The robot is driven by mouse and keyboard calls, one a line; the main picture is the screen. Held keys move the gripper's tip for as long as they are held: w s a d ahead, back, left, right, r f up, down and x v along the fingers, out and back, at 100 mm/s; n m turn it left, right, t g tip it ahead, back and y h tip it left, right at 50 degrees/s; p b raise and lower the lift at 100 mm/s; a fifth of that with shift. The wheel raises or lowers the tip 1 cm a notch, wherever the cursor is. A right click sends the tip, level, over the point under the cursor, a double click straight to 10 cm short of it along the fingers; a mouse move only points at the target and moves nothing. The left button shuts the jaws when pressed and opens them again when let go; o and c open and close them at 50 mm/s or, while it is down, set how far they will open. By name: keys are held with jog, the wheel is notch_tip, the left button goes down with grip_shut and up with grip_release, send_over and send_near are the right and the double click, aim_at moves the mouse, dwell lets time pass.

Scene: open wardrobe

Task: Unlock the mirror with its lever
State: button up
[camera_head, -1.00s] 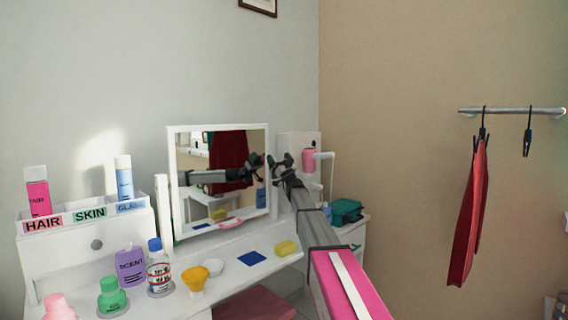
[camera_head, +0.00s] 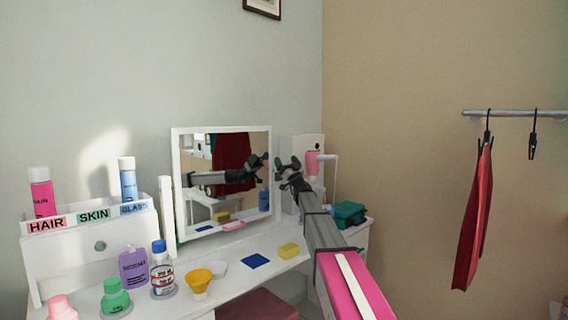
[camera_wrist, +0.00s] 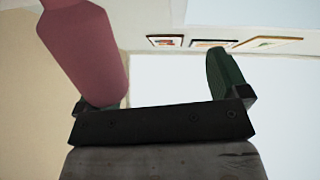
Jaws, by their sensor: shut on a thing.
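The white-framed mirror (camera_head: 174,185) stands upright on the dressing table, reflecting my arm and a red cloth. Right of it is a pink grip (camera_head: 312,163) with a thin white bar (camera_head: 327,157), which looks like the lever. My gripper (camera_head: 288,164) is between the mirror's right edge and this grip. In the wrist view the pink grip (camera_wrist: 88,50) fills the left side and hides the left finger; the green right finger (camera_wrist: 225,72) is clear. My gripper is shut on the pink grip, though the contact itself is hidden.
The white table (camera_head: 225,283) holds several bottles, a yellow cup (camera_head: 198,284), a blue square (camera_head: 255,261) and a yellow block (camera_head: 288,250). A teal case (camera_head: 349,214) sits on the right. A rail (camera_head: 515,114) with red cloth is on the right wall.

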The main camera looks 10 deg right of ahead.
jog(key=shift+s+y, duration=0.3)
jog(key=shift+s, duration=0.2)
jog(key=c, duration=0.3)
jog(key=shift+s+d+f, duration=0.35)
jog(key=shift+s+d, duration=0.5)
jog(key=shift+d, duration=0.3)
jog(key=shift+s+d+f, duration=0.4)
jog(key=shift+s+d, duration=0.4)
jog(key=shift+d, duration=0.35)
jog(key=shift+s+d+f, duration=0.35)
jog(key=shift+s+d, duration=0.5)
jog(key=shift+d, duration=0.3)
